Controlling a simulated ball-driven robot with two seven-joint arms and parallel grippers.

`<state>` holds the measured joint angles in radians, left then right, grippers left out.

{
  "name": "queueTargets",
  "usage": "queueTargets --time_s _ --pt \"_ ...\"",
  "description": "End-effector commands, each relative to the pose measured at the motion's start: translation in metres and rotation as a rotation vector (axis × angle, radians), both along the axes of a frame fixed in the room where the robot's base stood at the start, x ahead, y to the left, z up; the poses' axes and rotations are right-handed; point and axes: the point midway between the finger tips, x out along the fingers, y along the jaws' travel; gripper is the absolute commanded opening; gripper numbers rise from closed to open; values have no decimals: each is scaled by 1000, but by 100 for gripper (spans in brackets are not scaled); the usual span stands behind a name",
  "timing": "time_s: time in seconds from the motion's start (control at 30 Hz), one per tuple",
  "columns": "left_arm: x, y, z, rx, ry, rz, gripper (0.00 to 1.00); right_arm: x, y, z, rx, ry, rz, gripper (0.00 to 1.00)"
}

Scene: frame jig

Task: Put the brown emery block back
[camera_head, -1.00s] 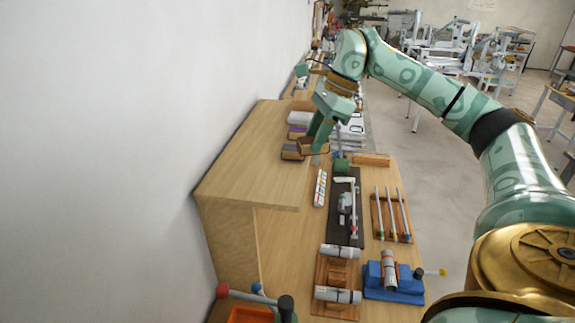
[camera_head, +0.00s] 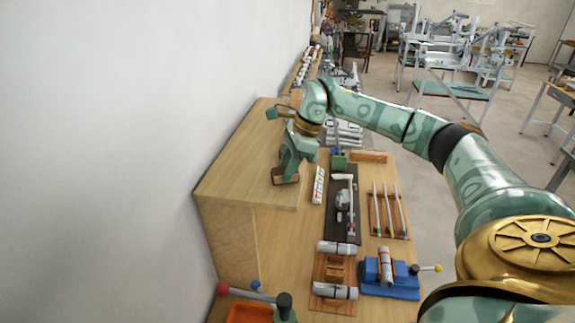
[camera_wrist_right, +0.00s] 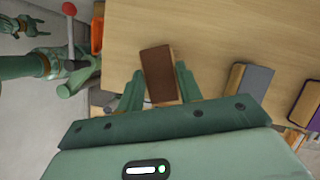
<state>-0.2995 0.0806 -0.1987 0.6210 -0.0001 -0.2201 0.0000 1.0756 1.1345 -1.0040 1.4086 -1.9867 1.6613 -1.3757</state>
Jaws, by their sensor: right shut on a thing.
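The brown emery block (camera_head: 285,176) is between the fingers of my right gripper (camera_head: 287,168), near the front end of the raised wooden shelf. In the right wrist view the brown block (camera_wrist_right: 158,74) shows its broad face between the two fingers of the gripper (camera_wrist_right: 158,85), which is shut on it. I cannot tell whether the block touches the shelf top.
The shelf top (camera_head: 235,165) is bare left of the gripper. A grey-topped block (camera_wrist_right: 252,82) and a purple-edged block (camera_wrist_right: 307,103) lie to the right in the wrist view. Below the shelf are a white strip (camera_head: 318,186), a dark mat (camera_head: 343,228) and a blue fixture (camera_head: 390,285).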

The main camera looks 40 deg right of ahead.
Motion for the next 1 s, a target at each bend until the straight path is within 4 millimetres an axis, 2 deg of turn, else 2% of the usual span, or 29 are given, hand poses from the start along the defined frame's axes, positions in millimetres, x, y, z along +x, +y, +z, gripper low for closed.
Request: queueTargets --time_s 0.1,0.13,0.2,0.57,0.67,1.0 --pt "0 0 -1 0 0 0 61 0 0 -2 0 0 0 14" --pt "0 0 -1 0 0 0 61 0 0 -2 0 0 0 41" --pt "0 0 0 0 0 0 61 0 0 -2 0 0 0 57" --pt "-1 0 -1 -1 1 -1 61 -1 -2 4 0 -1 0 57" --pt "-1 0 -5 0 1 -2 61 -3 -7 18 -1 -3 0 57" --pt "-1 -1 -10 0 2 -2 61 -17 -33 90 0 -3 -1 57"
